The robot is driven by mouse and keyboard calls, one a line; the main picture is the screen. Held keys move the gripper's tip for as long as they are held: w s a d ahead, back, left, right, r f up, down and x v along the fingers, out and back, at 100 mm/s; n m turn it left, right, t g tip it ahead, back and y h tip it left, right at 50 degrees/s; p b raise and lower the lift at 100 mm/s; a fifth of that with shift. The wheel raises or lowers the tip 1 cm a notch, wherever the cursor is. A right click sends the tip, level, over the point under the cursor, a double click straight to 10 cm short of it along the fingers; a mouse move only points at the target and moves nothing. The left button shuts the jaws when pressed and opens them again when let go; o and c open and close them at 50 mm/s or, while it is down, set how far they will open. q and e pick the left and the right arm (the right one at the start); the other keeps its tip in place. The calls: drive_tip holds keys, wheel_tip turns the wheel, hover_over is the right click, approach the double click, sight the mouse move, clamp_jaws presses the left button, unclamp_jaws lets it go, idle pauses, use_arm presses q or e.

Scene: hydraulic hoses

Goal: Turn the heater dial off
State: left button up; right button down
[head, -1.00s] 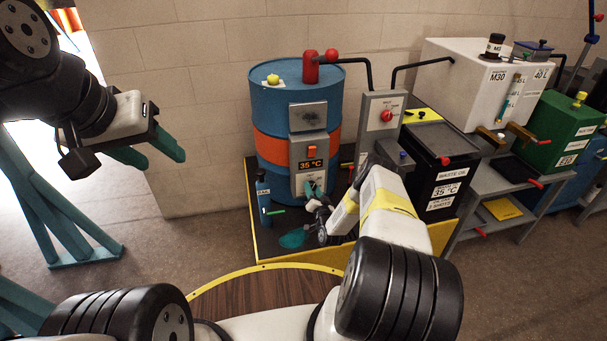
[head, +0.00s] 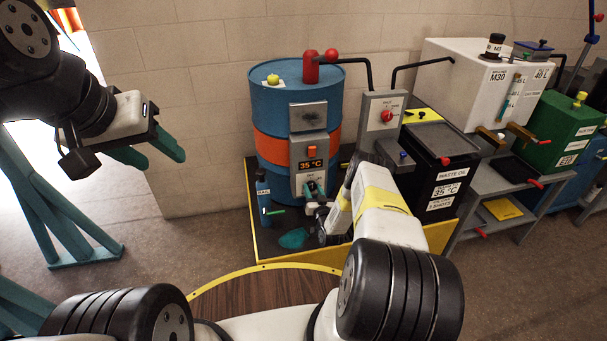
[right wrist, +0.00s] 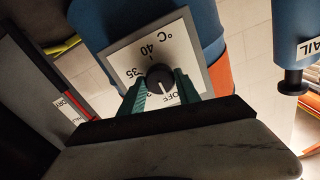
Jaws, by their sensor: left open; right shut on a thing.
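The heater dial (right wrist: 159,76) is a round black knob with a white pointer mark on a white plate (right wrist: 121,54) in the right wrist view. The plate bears 35, 40 and partly hidden OFF lettering; the mark points toward the lower edge near OFF. My right gripper (head: 314,190) is at the lower panel of the blue drum (head: 268,104). Its teal fingers are shut on the dial, one on each side. In the head view the fingers largely hide the dial. My left gripper (head: 166,158) is open and empty, away from the drum at left.
A display (head: 311,165) above the dial reads 35 °C, with an orange switch (head: 312,151) over it. A grey box with a red knob (head: 387,116) and a black waste oil bin (head: 445,186) stand right. A blue bottle (head: 263,196) stands left of the dial.

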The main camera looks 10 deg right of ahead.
drive_tip(key=shift+f, duration=0.15)
drive_tip(key=c, duration=0.9)
unclamp_jaws()
drive_tip(key=shift+o, duration=0.2)
drive_tip(key=shift+s, duration=0.1)
drive_tip(key=s, duration=0.7)
drive_tip(key=shift+s+d, duration=0.15)
drive_tip(key=shift+s, duration=0.2)
